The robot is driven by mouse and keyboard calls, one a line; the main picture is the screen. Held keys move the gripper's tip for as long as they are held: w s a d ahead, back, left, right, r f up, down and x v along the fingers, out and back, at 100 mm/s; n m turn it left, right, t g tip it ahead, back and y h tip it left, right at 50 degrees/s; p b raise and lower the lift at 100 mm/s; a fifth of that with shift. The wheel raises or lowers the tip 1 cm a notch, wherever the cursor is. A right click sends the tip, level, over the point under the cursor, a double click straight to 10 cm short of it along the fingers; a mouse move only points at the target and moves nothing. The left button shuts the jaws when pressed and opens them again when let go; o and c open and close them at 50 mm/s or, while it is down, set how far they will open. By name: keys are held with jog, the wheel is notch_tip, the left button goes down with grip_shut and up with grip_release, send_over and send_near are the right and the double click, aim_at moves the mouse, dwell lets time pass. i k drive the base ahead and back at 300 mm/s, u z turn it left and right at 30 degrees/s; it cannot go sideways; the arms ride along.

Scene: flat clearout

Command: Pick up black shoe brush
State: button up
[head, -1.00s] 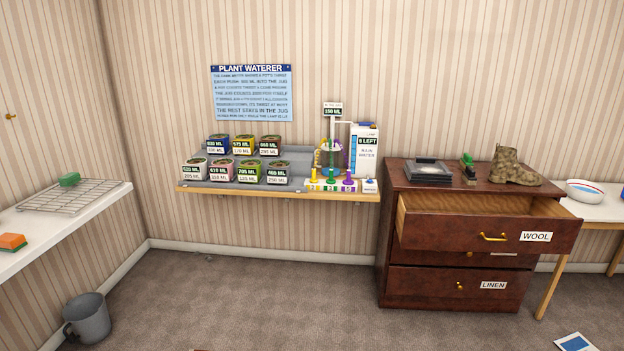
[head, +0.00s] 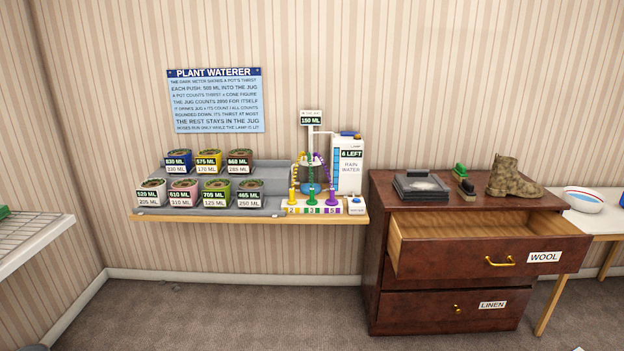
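Two small brush-like items stand on top of the dark wooden dresser (head: 380,215) between a black tray and a boot. The rear one (head: 459,171) looks green. The front one (head: 466,187) looks dark with a green part. At this size I cannot tell which, if either, is the black shoe brush. My gripper is not in view.
A camouflage boot (head: 514,178) stands to their right, and a black tray (head: 421,187) to their left. The WOOL drawer (head: 490,258) juts out below. A plant waterer shelf (head: 250,219) is left of the dresser. The carpet in front is clear.

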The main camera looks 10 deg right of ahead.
aim_at(465, 189)
jog(key=z, duration=0.15)
jog(key=i, duration=1.4)
jog(key=z, duration=0.15)
